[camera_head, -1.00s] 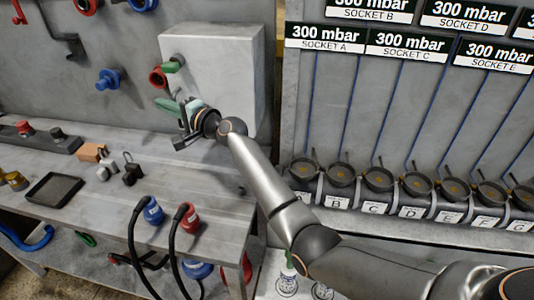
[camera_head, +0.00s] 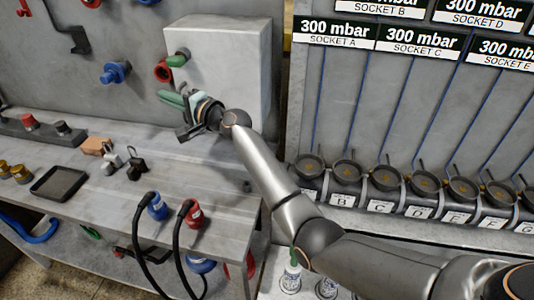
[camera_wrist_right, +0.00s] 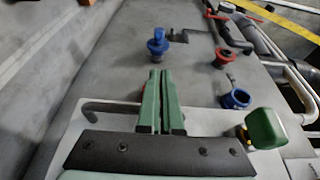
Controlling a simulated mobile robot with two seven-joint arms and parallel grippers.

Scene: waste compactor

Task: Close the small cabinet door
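The small cabinet (camera_head: 225,80) is a pale grey box against the back wall, above the workbench. A green knob (camera_head: 179,58) and a red ring (camera_head: 162,71) are at its left side. My right gripper (camera_head: 172,98) is in front of its lower left part, and its green fingers point left. In the right wrist view, the fingers (camera_wrist_right: 160,90) lie side by side with only a thin gap and nothing visible between them. A grey bar handle (camera_wrist_right: 100,105) and the green knob (camera_wrist_right: 265,128) are near them. I cannot tell whether the door is ajar. My left gripper is out of view.
The workbench (camera_head: 215,165) holds a black tray (camera_head: 59,183), padlocks and a blue and a red plug (camera_head: 193,215). A blue valve (camera_head: 115,73) is on the wall left of the cabinet. A socket panel (camera_head: 390,110) stands to the right.

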